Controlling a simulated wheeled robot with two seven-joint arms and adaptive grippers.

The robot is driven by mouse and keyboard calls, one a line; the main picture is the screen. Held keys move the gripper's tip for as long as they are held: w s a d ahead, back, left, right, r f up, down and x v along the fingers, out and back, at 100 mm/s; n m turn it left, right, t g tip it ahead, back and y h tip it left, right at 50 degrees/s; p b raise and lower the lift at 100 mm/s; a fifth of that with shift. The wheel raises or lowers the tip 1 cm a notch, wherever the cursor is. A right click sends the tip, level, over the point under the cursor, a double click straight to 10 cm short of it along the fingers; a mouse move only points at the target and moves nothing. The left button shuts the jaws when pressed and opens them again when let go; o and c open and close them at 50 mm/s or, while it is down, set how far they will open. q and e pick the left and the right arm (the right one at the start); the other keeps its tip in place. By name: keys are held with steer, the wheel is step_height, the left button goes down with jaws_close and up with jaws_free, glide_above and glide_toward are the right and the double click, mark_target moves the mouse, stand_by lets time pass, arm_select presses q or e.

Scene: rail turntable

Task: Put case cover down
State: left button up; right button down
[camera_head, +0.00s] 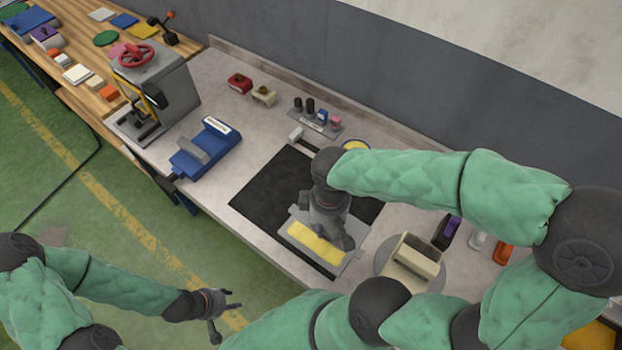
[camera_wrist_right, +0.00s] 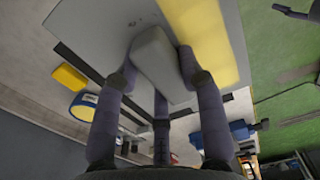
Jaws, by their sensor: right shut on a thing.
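The case cover (camera_head: 341,264) is a grey plate with a yellow panel, over the front part of the black mat (camera_head: 268,190) in the head view. My right gripper (camera_head: 335,232) is above it. In the right wrist view the case cover (camera_wrist_right: 102,30) fills the top, and its grey handle block (camera_wrist_right: 155,60) sits between my right fingers, which are shut on it. I cannot tell whether the cover touches the mat. My arm and gripper hide part of both. My left gripper (camera_head: 222,308) is open and empty, over the green floor in front of the bench.
A blue device (camera_head: 190,160) with a grey handle stands left of the mat. A beige box (camera_head: 415,258) sits on a round grey turntable (camera_head: 381,263) to the right. A small tool holder (camera_head: 325,125) stands behind. A grey press (camera_head: 160,90) stands at the far left.

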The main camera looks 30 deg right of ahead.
steer(key=shift+w+d, duration=0.2)
steer(key=w+f, duration=0.1)
steer(key=w, duration=0.2)
steer(key=w+f+b, duration=0.1)
steer(key=w, duration=0.1)
steer(key=w+f+b, duration=0.1)
steer(key=w+f, duration=0.1)
steer(key=w, duration=0.1)
steer(key=shift+w+d, duration=0.15)
steer(key=shift+w, duration=0.15)
steer(key=w+f, duration=0.2)
steer(key=w+f+b, duration=0.1)
steer(key=w+f, duration=0.1)
steer(key=shift+d+f, duration=0.1)
steer(key=shift+f, duration=0.25)
steer(key=shift+w+f, duration=0.25)
steer(key=shift+w+f+b, duration=0.15)
steer(key=shift+f+b, duration=0.2)
steer(key=shift+f, duration=0.55)
steer(key=shift+w+f+b, duration=0.1)
steer(key=shift+f+b, duration=0.25)
steer(key=shift+f, duration=0.5)
steer(key=shift+f, duration=0.15)
steer(key=c, duration=0.8)
jaws_free()
steer(key=shift+o, duration=0.2)
